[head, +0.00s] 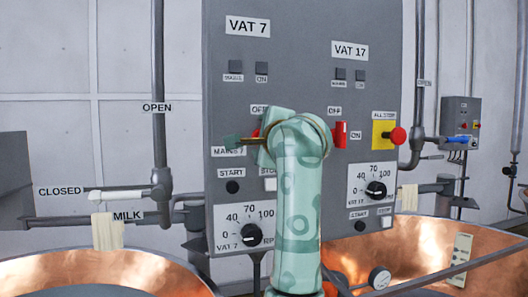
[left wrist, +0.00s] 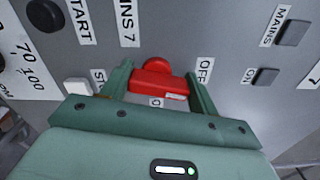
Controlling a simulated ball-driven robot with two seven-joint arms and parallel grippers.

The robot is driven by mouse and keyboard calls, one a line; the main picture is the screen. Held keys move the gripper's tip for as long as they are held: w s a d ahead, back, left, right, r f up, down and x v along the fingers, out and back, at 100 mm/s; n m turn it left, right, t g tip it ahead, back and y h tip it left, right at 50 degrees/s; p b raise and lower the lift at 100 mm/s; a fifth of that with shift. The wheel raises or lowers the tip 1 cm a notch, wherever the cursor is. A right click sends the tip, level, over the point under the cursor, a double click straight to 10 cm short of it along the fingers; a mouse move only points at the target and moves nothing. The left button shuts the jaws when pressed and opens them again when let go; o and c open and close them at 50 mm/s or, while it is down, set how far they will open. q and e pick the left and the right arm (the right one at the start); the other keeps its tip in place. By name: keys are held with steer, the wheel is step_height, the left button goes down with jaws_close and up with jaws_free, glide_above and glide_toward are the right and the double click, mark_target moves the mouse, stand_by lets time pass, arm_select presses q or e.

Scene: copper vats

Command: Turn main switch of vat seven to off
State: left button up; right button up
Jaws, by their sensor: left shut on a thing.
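The vat seven main switch is a red handle (left wrist: 160,84) on the grey panel (head: 300,60), between the MAINS 7 and OFF labels in the left wrist view. My left gripper (left wrist: 160,88) has its green fingers on both sides of the handle and is shut on it. In the head view my left gripper (head: 246,138) and arm cover most of the switch; only a bit of red shows. Its OFF label (left wrist: 204,70) is readable, and a label below the handle is partly hidden. I cannot tell exactly where the handle points. My right gripper is not in view.
The vat 17 switch (head: 340,133) is a red upright handle close right of my arm. A red ALL STOP button (head: 397,136) on a yellow plate is further right. Dials and start/stop buttons sit below. Copper vats (head: 105,268) stand in front.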

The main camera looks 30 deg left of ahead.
arm_select(q)
steer(key=shift+f+n+b, duration=0.15)
steer(key=shift+n+b, duration=0.7)
steer(key=shift+n, duration=0.25)
steer(key=o, duration=1)
steer(key=b+v, duration=0.1)
steer(key=v, duration=1.5)
steer(key=shift+d+b, duration=0.15)
steer(key=shift+b, duration=0.25)
